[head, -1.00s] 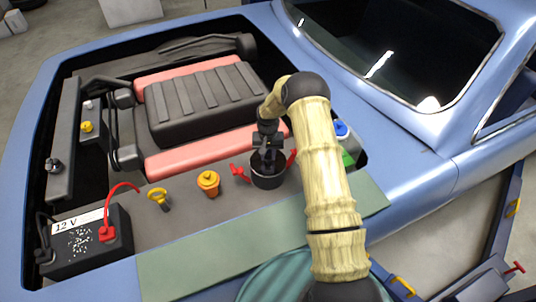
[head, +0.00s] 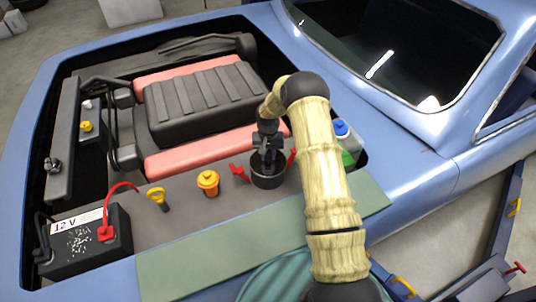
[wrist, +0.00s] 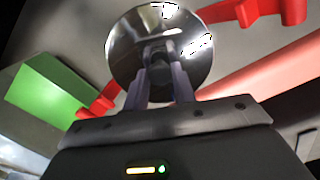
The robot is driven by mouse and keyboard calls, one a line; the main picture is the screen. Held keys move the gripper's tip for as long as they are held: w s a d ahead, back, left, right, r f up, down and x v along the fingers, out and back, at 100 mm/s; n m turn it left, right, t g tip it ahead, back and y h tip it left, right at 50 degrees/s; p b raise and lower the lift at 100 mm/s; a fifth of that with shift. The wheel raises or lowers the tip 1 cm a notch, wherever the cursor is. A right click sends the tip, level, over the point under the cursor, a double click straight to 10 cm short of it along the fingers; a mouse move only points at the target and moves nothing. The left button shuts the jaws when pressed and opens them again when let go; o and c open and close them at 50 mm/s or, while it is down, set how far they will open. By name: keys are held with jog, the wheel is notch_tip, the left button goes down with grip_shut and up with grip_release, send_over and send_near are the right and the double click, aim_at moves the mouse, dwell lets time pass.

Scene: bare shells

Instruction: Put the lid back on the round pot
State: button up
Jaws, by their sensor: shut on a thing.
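The round pot (head: 268,181) is dark with red handles and stands upright on the grey ledge at the front of the engine bay in the head view. My gripper (head: 267,152) points down over its middle. In the wrist view my gripper (wrist: 159,78) is shut on the knob of the lid (wrist: 128,48), a shiny round metal disc. The pot's red handles (wrist: 243,12) stick out on either side beyond the lid's rim. The lid hides the pot's body there. I cannot tell whether the lid touches the pot's rim.
An orange cap (head: 208,184) and a yellow ring-topped piece (head: 158,197) stand left of the pot. A 12 V battery (head: 85,242) is farther left. A blue-capped bottle (head: 341,130) and a green item (head: 348,157) are close on the right. A red cover (head: 205,152) lies behind.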

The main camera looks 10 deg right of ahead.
dwell(0.7)
jog(key=o, duration=1.6)
jog(key=shift+c, duration=0.2)
jog(key=shift+r+p, duration=1.5)
jog(key=shift+r, duration=2)
jog(key=shift+c, duration=0.2)
grip_shut()
jog(key=shift+f+b, duration=2.05)
jog(key=shift+f, duration=0.9)
